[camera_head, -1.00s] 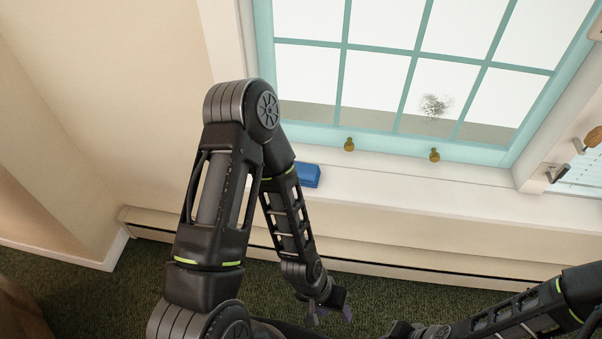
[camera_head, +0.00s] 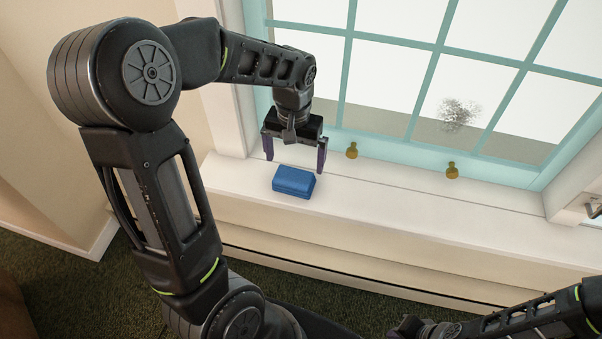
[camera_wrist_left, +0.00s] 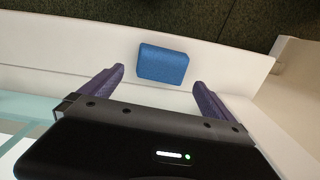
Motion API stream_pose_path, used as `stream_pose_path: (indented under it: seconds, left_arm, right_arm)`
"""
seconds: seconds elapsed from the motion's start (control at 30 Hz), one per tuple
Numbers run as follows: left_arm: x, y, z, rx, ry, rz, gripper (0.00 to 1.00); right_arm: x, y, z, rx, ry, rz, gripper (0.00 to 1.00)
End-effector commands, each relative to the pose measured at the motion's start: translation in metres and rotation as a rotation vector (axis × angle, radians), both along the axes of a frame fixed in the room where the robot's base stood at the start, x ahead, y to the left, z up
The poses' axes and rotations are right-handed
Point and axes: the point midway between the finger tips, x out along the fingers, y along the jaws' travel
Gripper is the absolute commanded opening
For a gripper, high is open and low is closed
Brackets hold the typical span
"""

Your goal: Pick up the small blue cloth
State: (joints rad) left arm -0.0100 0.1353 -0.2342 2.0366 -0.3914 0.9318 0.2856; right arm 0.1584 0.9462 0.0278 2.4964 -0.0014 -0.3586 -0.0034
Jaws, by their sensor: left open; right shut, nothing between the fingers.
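The small blue cloth (camera_head: 294,182), a compact folded block, lies on the white window sill at its left part. It also shows in the left wrist view (camera_wrist_left: 163,64), just beyond and between the fingertips. My left gripper (camera_head: 295,162) is open and empty, above the sill on the window side of the cloth, its two purple fingers apart. In the left wrist view the fingers (camera_wrist_left: 160,78) stand on either side of the cloth's near edge, and I see no contact. My right gripper (camera_head: 400,330) shows only partly at the bottom edge of the head view; its fingertips are hard to make out.
The white sill (camera_head: 420,205) is bare to the right of the cloth. A teal-framed window (camera_head: 425,85) with two brass knobs (camera_head: 352,150) (camera_head: 452,170) rises behind it. A wall corner closes the sill's left end. Dark green carpet (camera_head: 50,285) lies below.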

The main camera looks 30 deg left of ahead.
Motion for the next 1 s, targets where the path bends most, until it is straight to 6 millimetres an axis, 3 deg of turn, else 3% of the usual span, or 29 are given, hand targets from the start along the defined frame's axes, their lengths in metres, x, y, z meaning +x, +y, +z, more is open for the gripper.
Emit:
stream_pose_path:
  seconds: [0.2, 0.47, 0.8, 1.0]
  left_arm:
    - [0.000, -0.001, -0.002, -0.001, 0.001, -0.002, 1.00]
    - [0.000, 0.000, -0.026, -0.002, 0.002, -0.002, 1.00]
    - [0.000, 0.000, -0.029, -0.001, 0.001, -0.002, 1.00]
    - [-0.002, 0.001, -0.053, -0.001, 0.004, -0.003, 1.00]
  right_arm:
    - [0.000, 0.000, 0.000, 0.000, -0.001, 0.000, 0.00]
    - [0.001, 0.000, -0.003, 0.000, -0.001, 0.000, 0.00]
    - [0.001, 0.000, -0.003, 0.000, -0.001, 0.000, 0.00]
    - [0.001, 0.000, -0.006, 0.000, -0.001, 0.000, 0.00]
